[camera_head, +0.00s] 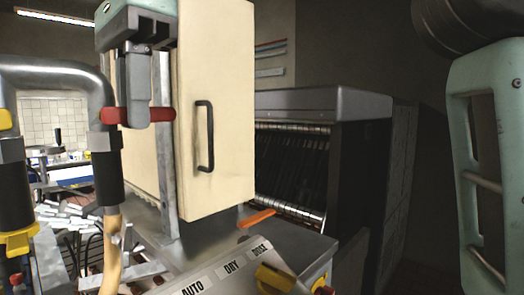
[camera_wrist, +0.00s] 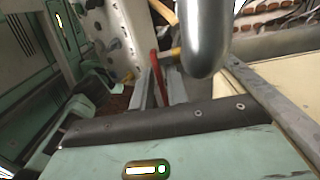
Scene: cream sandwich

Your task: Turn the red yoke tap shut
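The red yoke tap's bar handle (camera_head: 162,114) lies level in front of the cream cabinet in the head view, beside the bent metal pipe (camera_head: 62,72). My gripper (camera_head: 138,112) reaches straight down onto it. A grey fingertip covers the bar's middle, and red ends show on both sides. In the wrist view the red bar (camera_wrist: 157,72) runs between the two grey fingers of my gripper (camera_wrist: 161,82). I cannot tell whether both fingers press on it. The tap's stem and body are hidden.
A cream cabinet door (camera_head: 222,120) with a black handle (camera_head: 204,136) stands right behind the gripper. The bent pipe is close to the left. An orange lever (camera_head: 256,217) and a labelled panel (camera_head: 216,272) with a yellow knob (camera_head: 278,276) are below. A dark machine (camera_head: 292,165) stands to the right.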

